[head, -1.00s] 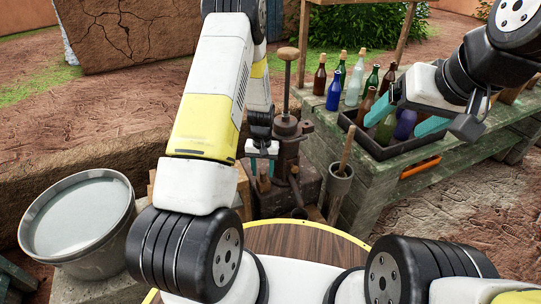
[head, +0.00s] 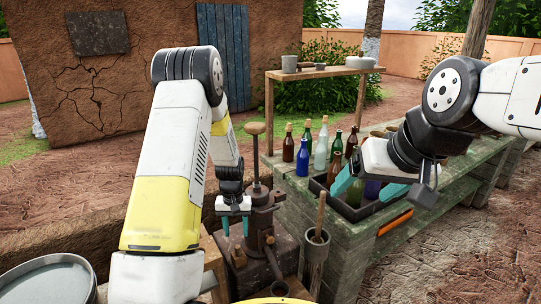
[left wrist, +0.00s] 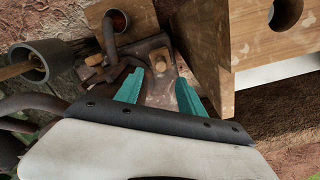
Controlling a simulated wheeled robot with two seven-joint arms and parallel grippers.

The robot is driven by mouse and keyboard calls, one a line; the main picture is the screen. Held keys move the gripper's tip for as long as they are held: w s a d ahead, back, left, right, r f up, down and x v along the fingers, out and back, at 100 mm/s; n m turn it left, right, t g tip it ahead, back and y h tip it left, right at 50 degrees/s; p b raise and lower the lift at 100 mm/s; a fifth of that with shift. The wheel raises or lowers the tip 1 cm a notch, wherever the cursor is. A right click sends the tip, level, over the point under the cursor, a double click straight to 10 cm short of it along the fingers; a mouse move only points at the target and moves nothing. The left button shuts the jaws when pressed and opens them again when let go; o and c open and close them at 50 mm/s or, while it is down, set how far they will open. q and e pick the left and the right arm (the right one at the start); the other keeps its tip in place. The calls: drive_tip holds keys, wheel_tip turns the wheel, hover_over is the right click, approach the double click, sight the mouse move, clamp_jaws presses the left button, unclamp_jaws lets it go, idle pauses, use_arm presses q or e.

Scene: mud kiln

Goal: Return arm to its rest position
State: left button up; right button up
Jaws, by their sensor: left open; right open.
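My left gripper (head: 234,226) points down with its teal fingers apart and empty, in front of the dark metal press (head: 262,222). The left wrist view shows its two fingers (left wrist: 160,92) open above the press base, with a small wooden peg (left wrist: 160,64) beyond them. My right gripper (head: 366,186) is at the right, over the dark bottle tray (head: 352,212). Its teal fingers are spread. Bottles stand between and behind them, and I see none clearly held.
A green wooden bench (head: 340,250) carries the tray and several bottles (head: 322,148). A grey pot (head: 316,246) with a wooden handle stands beside the press. A metal basin (head: 50,282) is at the lower left. A cracked mud kiln (head: 100,95) stands behind. A wooden box (left wrist: 208,45) is close to the left fingers.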

use_arm(q)
drive_tip(key=s+d+r+t+h, duration=0.1)
drive_tip(key=s+r, duration=0.3)
drive_tip(key=r, duration=0.8)
drive_tip(key=s+r+t, duration=0.2)
drive_tip(key=s+r, duration=0.1)
drive_tip(key=r, duration=0.9)
drive_tip(key=s+r+t, duration=0.1)
drive_tip(key=s+r, duration=0.4)
drive_tip(key=s, duration=0.3)
drive_tip(key=s+d+r+m+t+h, duration=0.1)
drive_tip(key=s+r+t, duration=0.1)
drive_tip(key=s+r, duration=0.3)
drive_tip(key=s, duration=0.4)
drive_tip(key=shift+s+r, duration=0.15)
drive_tip(key=shift+r, duration=0.25)
use_arm(e)
drive_tip(key=shift+c, duration=0.4)
